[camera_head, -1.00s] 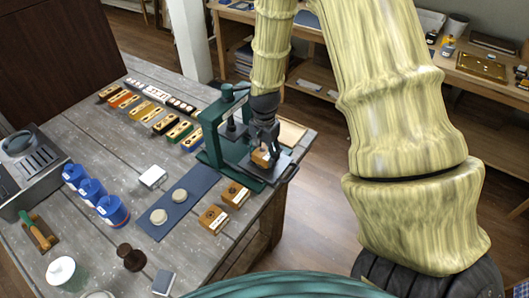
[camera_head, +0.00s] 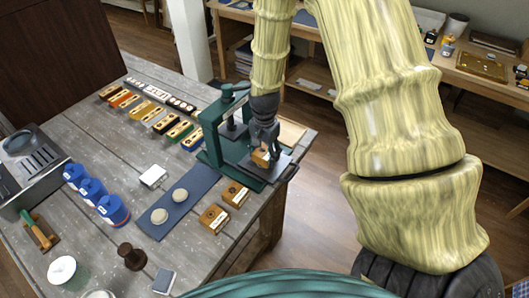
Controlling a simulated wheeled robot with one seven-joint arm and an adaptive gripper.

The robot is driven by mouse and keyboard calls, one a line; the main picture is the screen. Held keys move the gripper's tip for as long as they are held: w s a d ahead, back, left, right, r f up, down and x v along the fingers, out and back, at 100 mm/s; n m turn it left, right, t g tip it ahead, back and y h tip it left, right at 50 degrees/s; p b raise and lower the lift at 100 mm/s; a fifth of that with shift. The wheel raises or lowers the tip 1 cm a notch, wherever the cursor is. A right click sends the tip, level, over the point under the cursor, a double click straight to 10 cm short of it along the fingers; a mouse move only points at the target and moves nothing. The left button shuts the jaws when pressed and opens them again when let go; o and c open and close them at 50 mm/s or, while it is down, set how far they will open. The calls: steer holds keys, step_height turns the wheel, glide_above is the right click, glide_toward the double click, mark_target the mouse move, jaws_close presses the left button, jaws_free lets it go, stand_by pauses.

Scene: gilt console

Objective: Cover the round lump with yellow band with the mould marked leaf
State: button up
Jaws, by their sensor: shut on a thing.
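My gripper (camera_head: 264,142) is shut on a wooden mould block (camera_head: 261,157) over the flat plate of the green press (camera_head: 212,150). I cannot tell whether the block touches the plate, and its mark is not readable. Two more wooden moulds, a farther one (camera_head: 235,194) and a nearer one (camera_head: 214,219), stand on the table beside the blue mat; their labels are too small to read. Two pale round lumps, one farther back (camera_head: 180,195) and one nearer (camera_head: 159,216), lie on the blue mat (camera_head: 188,209). No yellow band can be made out on either.
Blue tins (camera_head: 113,209) stand in a row on the left. A small white-topped box (camera_head: 153,177) lies behind the mat, and a brown knobbed piece (camera_head: 132,257) stands in front. Several slotted blocks (camera_head: 141,110) line the back. The press's upright and lever stand close left of my gripper.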

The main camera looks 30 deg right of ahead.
stand_by(0.4)
steer(key=o, duration=1.1)
steer(key=shift+r, duration=6)
